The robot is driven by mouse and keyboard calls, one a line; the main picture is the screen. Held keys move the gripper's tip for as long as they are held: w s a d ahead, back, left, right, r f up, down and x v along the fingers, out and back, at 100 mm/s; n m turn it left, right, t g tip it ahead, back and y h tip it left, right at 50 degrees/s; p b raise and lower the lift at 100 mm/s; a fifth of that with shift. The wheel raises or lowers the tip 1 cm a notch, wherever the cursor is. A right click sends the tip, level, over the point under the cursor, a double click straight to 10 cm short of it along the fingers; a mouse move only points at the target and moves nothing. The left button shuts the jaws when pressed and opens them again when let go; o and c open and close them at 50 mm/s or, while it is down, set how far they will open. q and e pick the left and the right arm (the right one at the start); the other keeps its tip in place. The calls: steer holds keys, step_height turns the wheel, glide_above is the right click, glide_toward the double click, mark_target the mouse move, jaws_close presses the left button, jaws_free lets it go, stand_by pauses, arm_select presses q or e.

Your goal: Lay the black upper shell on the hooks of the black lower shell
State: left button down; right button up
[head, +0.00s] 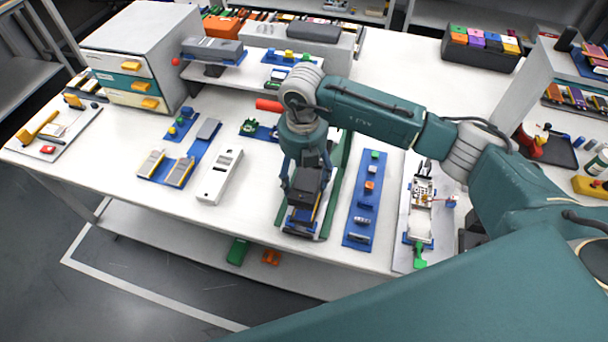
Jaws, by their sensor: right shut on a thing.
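My right gripper (307,186) points down over the front middle of the table. It is shut on a black block-like part, which looks like the black upper shell (310,180). Directly below it is a dark assembly with yellow and blue edges on a green-rimmed board; the black lower shell (299,222) appears to be in it. The held shell covers much of this assembly, so I cannot see the hooks or tell whether the two shells touch. My left gripper is not in view.
A blue strip (358,210) with small parts lies just right of the assembly. A white board (413,240) with a tray is farther right. A white power strip (219,176) lies to the left. A grey drawer cabinet (142,50) stands at the back left.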

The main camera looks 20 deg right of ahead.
steer(key=shift+f+b, duration=0.25)
steer(key=shift+b, duration=0.1)
steer(key=shift+f, duration=0.3)
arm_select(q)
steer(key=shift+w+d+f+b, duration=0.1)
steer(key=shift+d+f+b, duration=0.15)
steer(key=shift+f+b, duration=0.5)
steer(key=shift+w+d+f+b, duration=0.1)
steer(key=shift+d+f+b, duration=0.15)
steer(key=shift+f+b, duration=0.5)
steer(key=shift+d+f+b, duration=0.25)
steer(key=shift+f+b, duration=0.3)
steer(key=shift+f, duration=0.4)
arm_select(e)
steer(key=shift+f, duration=2.35)
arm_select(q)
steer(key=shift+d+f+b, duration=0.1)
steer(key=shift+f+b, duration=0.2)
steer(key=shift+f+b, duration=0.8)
arm_select(e)
steer(key=shift+f, duration=1.05)
steer(key=o, duration=1.2)
